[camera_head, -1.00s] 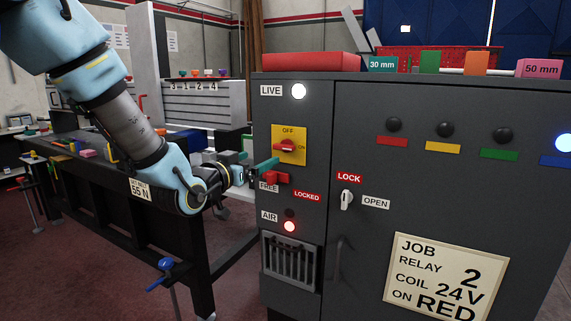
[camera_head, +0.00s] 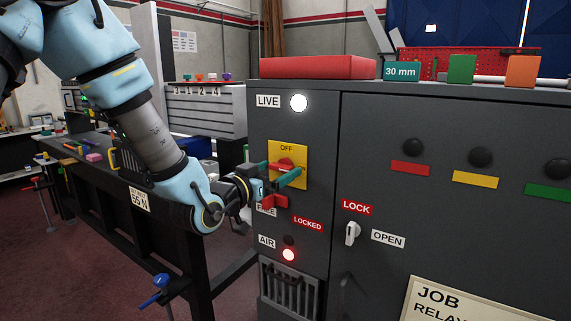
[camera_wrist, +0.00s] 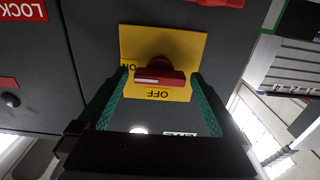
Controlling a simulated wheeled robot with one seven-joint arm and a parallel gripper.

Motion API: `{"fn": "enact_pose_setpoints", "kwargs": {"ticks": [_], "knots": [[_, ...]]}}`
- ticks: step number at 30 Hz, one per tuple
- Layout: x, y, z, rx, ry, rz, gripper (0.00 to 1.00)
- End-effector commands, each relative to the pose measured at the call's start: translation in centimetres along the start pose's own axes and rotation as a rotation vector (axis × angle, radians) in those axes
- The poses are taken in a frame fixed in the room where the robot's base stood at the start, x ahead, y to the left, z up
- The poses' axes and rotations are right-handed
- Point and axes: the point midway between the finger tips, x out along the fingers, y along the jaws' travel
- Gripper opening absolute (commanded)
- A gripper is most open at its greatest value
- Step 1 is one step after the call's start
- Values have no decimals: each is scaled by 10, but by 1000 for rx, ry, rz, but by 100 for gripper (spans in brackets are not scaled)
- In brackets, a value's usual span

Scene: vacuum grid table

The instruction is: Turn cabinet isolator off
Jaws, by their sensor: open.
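The cabinet isolator is a red rotary handle (camera_head: 283,163) on a yellow plate (camera_head: 299,152) on the dark cabinet's front. The plate reads OFF above and ON at its right side. In the wrist view, which is upside down, the red handle (camera_wrist: 160,78) lies level across the yellow plate (camera_wrist: 185,42), its pale mark towards ON. My gripper (camera_head: 277,172) is open in front of the plate. Its teal fingers (camera_wrist: 160,85) stand on either side of the handle, with gaps showing. My fingers partly hide the handle and plate in the head view.
A red lever (camera_head: 273,202) by the FREE and LOCKED labels sits just below my gripper. A workbench (camera_head: 165,222) stands left.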

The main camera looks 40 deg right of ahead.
Motion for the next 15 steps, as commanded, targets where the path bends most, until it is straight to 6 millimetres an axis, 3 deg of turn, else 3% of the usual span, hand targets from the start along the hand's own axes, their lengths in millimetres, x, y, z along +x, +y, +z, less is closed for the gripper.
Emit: {"fn": "enact_pose_setpoints", "kwargs": {"ticks": [11, 15], "knots": [[-2, 0, 0, 0, 0, 0, 100], [-2, 0, 0, 0, 0, 0, 85]]}}
